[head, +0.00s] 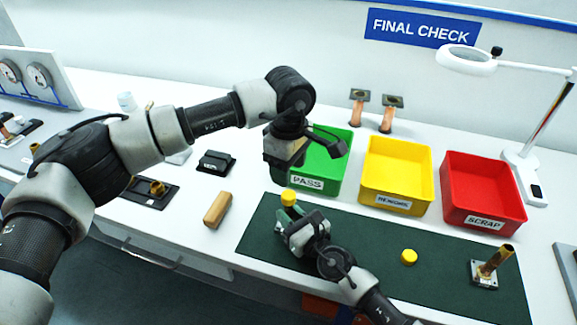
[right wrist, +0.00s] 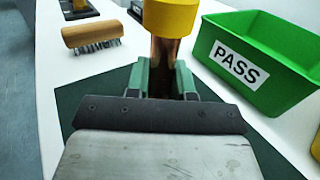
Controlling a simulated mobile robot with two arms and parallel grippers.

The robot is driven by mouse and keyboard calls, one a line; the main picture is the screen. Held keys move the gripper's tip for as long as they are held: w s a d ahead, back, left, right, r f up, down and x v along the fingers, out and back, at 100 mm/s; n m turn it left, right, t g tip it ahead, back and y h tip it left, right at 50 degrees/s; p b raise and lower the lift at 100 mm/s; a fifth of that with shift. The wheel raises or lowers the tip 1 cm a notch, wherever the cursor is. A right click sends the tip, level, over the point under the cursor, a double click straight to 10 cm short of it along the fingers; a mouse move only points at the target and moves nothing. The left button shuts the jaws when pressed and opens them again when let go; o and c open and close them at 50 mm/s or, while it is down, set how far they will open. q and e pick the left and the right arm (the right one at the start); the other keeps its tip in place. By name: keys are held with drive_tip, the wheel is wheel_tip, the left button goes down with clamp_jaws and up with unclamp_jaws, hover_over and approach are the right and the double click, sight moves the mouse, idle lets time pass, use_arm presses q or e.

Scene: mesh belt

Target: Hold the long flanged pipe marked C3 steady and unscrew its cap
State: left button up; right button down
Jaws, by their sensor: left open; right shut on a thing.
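A copper pipe (right wrist: 163,58) with a yellow cap (right wrist: 170,16) on top stands upright between the green fingers of my right gripper (right wrist: 162,80), which is shut on it. In the head view the yellow cap (head: 288,197) shows above my right gripper (head: 293,222), over the left part of the dark green mat. The pipe's flange is hidden, and no C3 marking is readable. My left gripper (head: 283,175) is open and points down just above the cap. Its fingertips are hard to make out.
A loose yellow cap (head: 409,256) and an uncapped flanged pipe (head: 492,262) are on the mat (head: 380,260). Green (head: 335,172), yellow (head: 397,172) and red (head: 483,190) bins stand behind. A wooden brush (head: 217,209) lies left of the mat. A lamp (head: 528,150) stands right.

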sight(289, 194)
use_arm(q)
drive_tip(key=m, duration=1.5)
drive_tip(key=shift+m, duration=0.4)
drive_tip(key=m, duration=0.4)
drive_tip(key=shift+f, duration=4.05)
drive_tip(key=shift+c, duration=0.4)
